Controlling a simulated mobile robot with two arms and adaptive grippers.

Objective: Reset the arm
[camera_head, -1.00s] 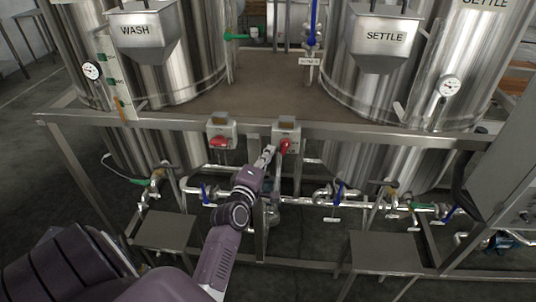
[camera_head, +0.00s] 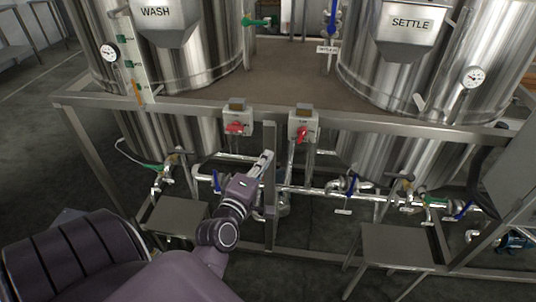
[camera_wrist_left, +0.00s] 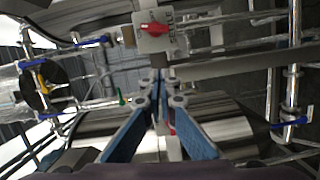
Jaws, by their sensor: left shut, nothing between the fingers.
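My left arm comes in from the lower left of the head view. Its gripper (camera_head: 266,158) is in front of the steel frame, below the two switch boxes and apart from them. In the left wrist view its two blue fingers (camera_wrist_left: 158,82) meet at their tips, shut with nothing between them. The left switch box (camera_head: 238,121) has a red handle that lies roughly level. One switch box with a red handle (camera_wrist_left: 155,29) shows at the top of the wrist view. My right gripper is not in view.
The WASH tank (camera_head: 184,50) and SETTLE tank (camera_head: 402,75) stand on the steel frame. Pipes with blue-handled valves (camera_head: 345,184) run below the frame. Small metal platforms (camera_head: 396,244) stand in front. Open floor (camera_head: 50,180) lies to the left.

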